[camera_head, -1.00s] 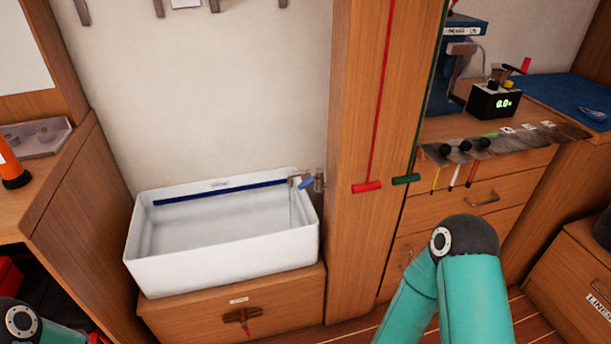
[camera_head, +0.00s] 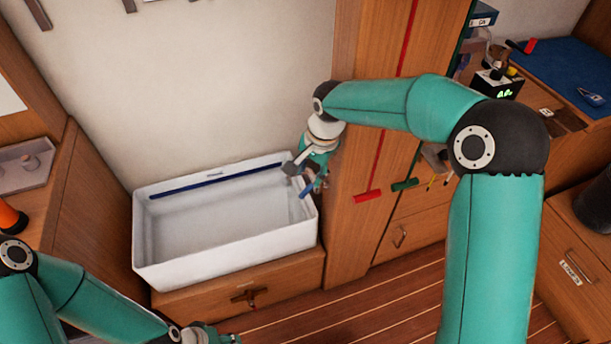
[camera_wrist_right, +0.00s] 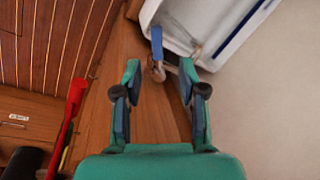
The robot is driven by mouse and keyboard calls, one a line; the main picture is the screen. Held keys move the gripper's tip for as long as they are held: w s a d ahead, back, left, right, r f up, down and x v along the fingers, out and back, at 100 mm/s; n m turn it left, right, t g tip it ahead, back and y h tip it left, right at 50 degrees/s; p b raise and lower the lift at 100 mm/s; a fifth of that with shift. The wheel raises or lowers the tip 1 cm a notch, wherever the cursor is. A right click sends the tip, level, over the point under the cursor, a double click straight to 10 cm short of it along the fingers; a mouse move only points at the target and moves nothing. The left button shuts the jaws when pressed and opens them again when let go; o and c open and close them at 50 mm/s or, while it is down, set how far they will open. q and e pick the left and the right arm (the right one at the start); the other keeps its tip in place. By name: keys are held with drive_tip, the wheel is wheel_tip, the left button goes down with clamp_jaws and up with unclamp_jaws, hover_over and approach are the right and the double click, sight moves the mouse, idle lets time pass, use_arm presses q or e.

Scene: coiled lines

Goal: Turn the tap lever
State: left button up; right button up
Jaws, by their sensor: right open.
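The tap has a small blue lever (camera_head: 306,190) at the back right corner of the white basin (camera_head: 225,254). In the head view the gripper partly hides the tap. My left gripper (camera_head: 212,335) shows only in part at the bottom edge, and its fingers cannot be made out.
A wooden post (camera_head: 350,237) stands right beside the tap, with a red-handled line (camera_head: 367,195) and a green-handled line (camera_head: 405,184) hanging on it. The basin sits on a wooden cabinet (camera_head: 205,302) and looks empty. The plank floor in front is clear.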

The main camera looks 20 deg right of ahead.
sight(306, 190)
drive_tip(key=shift+w+a+f, duration=0.1)
drive_tip(key=shift+w+f, duration=0.05)
drive_tip(key=shift+f, duration=1)
drive_tip(key=shift+w+a+f, duration=0.1)
drive_tip(key=shift+f, duration=1)
drive_tip(key=shift+w+a+f, duration=0.1)
drive_tip(key=shift+w+f, duration=0.05)
drive_tip(key=shift+f, duration=1)
drive_tip(key=shift+c, duration=0.2)
clamp_jaws()
